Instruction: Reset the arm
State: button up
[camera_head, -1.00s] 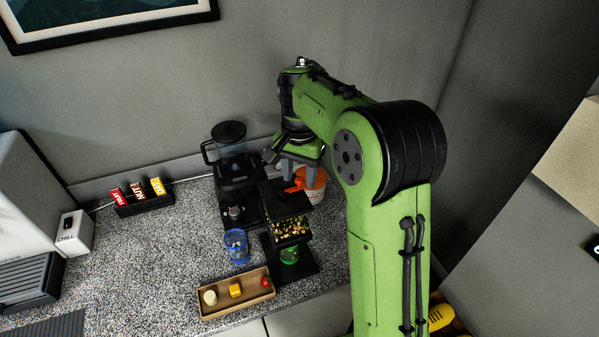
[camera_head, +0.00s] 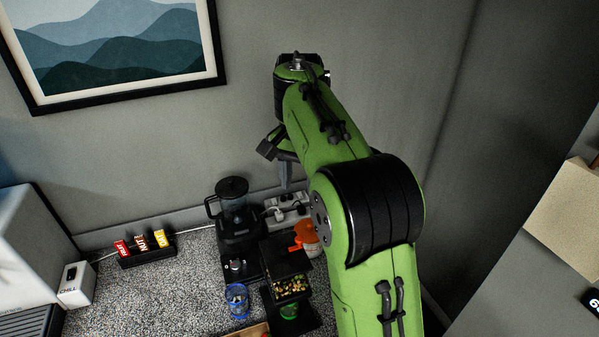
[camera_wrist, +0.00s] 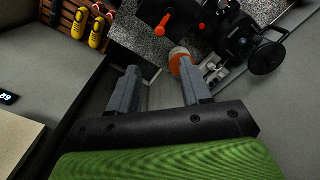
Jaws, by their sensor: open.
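My green arm rises over the right part of the counter in the head view. My gripper (camera_wrist: 162,90) is open and empty in the wrist view, its two grey fingers spread apart. In the head view the gripper (camera_head: 285,172) hangs above the back of the counter, partly hidden by my arm. It is above and apart from the black dispenser (camera_head: 287,258) with an orange handle and the orange-lidded tub (camera_head: 307,236).
A black blender (camera_head: 236,218), a blue cup (camera_head: 237,300) and a rack of bars (camera_head: 146,250) stand on the speckled counter (camera_head: 160,300). A power strip (camera_head: 287,208) is at the wall. Yellow and red shoes (camera_wrist: 97,30) sit on a rack.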

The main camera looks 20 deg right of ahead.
jog(key=shift+f, duration=0.1)
jog(key=s+a+f+n+t+b, duration=0.2)
jog(key=s+f, duration=0.4)
jog(key=s, duration=0.6)
jog(key=s+a+f+n+t+b, duration=0.2)
jog(key=s+f+n, duration=0.4)
jog(key=s, duration=0.6)
jog(key=n+t+b, duration=0.1)
jog(key=b, duration=0.1)
jog(key=shift+s+t+b, duration=0.3)
jog(key=shift+b, duration=0.1)
jog(key=shift+f, duration=0.1)
